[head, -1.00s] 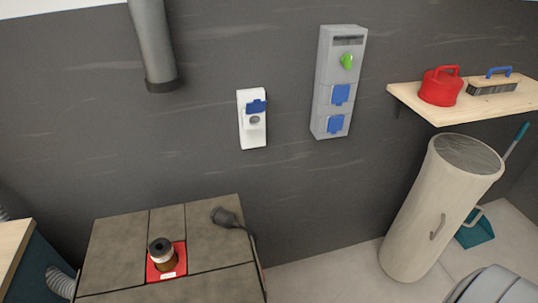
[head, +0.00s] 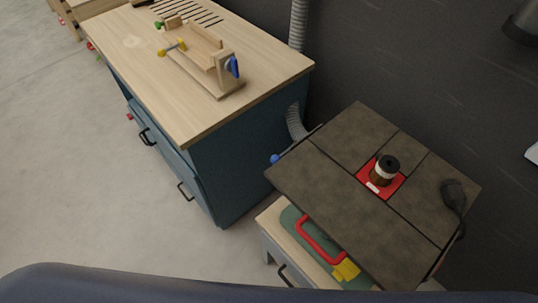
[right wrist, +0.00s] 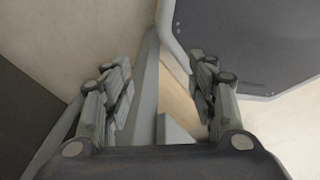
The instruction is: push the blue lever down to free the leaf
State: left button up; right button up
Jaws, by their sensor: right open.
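A blue lever-like piece (head: 235,67) sits upright on the end block of a wooden fixture (head: 205,60) on the workbench in the head view. A small blue knob (head: 275,158) shows at the left edge of a dark panelled tabletop (head: 330,190). I cannot tell which blue part is the task's lever, or which part is the leaf. My right gripper (right wrist: 162,95) is open in the right wrist view, with a grey bar and a wooden strip visible beyond its fingers. No gripper shows in the head view, and my left gripper is out of sight.
The wooden workbench (head: 140,60) has blue drawers. A brown jar (head: 384,171) stands on a red plate on the dark tabletop, with a dark handheld object (head: 454,194) to its right. Below, a red handle (head: 320,240) and yellow block (head: 346,269) show.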

aim_at(274, 159)
jog(key=k+j, duration=0.1)
jog(key=j, duration=0.4)
jog(key=k+j, duration=0.1)
jog(key=j, duration=0.4)
jog(key=k+j, duration=0.1)
jog(key=j, duration=0.4)
jog(key=k+j+u, duration=0.1)
jog(key=j, duration=0.45)
